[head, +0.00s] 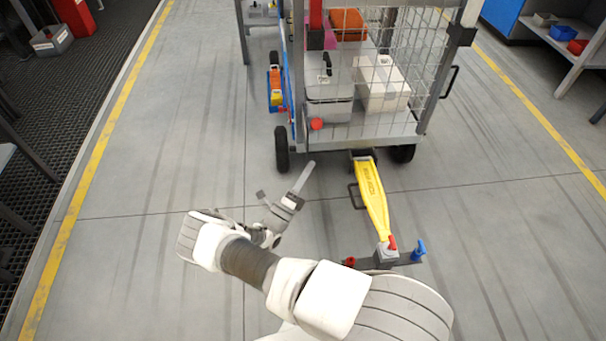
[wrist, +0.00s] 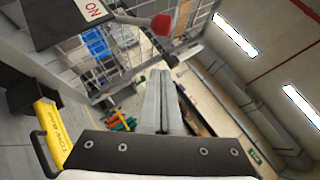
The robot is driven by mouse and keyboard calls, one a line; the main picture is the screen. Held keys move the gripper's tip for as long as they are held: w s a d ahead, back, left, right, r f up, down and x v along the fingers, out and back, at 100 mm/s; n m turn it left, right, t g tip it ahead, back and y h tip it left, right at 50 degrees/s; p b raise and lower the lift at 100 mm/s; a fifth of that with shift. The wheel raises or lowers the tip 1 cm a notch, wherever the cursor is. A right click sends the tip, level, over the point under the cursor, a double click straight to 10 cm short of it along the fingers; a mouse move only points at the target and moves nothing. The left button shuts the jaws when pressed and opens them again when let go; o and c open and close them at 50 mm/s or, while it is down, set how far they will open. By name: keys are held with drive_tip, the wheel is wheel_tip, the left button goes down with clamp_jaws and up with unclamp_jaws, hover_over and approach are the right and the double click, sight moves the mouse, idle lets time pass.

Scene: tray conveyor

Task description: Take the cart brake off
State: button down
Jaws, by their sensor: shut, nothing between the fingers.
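The cart (head: 360,135) is a wheeled frame with wire mesh sides, standing ahead of me. A brake lever with a round red knob (head: 316,124) is at its lower front left. My gripper (head: 309,166) is shut and empty, in front of the cart and apart from the knob. In the wrist view its shut fingers (wrist: 163,75) point towards the knob, which appears just beyond the tips.
A yellow tow bar (head: 371,195) runs from the cart to a hitch (head: 387,256) by my base, right of my arm.

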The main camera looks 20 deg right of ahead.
sight(313, 127)
drive_tip(key=w+d+r+b, duration=0.1)
drive_tip(key=w+d+r, duration=0.2)
drive_tip(key=w+r, duration=0.2)
drive_tip(key=shift+w+d, duration=0.35)
drive_tip(key=shift+w, duration=0.05)
